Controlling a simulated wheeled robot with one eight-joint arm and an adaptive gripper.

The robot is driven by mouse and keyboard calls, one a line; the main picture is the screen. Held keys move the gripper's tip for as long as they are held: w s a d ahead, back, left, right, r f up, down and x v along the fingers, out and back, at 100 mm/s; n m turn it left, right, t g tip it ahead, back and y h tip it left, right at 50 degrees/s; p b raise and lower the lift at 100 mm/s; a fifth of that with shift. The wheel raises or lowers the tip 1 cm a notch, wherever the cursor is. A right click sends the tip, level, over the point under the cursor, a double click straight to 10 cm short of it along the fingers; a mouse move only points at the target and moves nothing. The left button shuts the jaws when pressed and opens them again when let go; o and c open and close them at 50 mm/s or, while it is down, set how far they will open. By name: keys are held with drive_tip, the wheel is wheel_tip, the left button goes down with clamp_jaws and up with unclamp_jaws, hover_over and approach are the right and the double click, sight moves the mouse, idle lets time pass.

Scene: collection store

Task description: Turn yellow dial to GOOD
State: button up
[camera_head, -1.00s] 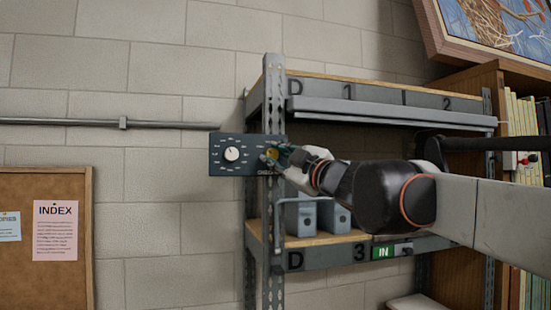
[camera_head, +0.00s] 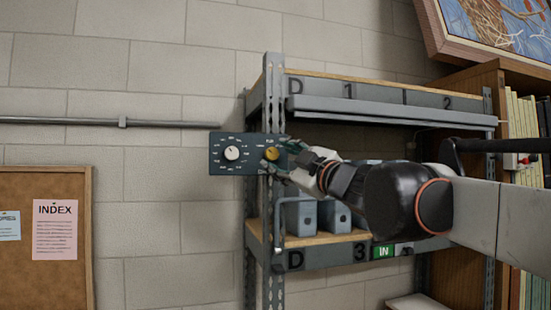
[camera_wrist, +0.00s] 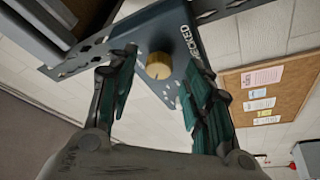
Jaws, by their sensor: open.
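The yellow dial (camera_head: 271,154) sits on the right part of a dark panel (camera_head: 222,167) fixed at the shelf's left post. In the wrist view the yellow dial (camera_wrist: 158,66) lies between and beyond the fingertips, with a light pointer mark on its face. The word CHECKED reads on the panel (camera_wrist: 168,24) beside it; GOOD cannot be read. A white dial (camera_head: 232,153) is on the panel's left part. My gripper (camera_head: 281,159) is open just right of the yellow dial; it also shows in the wrist view (camera_wrist: 155,75), its green-padded fingers apart and empty.
The metal shelf post (camera_head: 273,95) stands directly behind the panel. Grey boxes (camera_head: 300,217) stand on the shelf below my gripper. A cork board (camera_head: 20,200) hangs at the left, and a wall pipe (camera_head: 60,122) ends near the panel.

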drive_tip(key=v, duration=1)
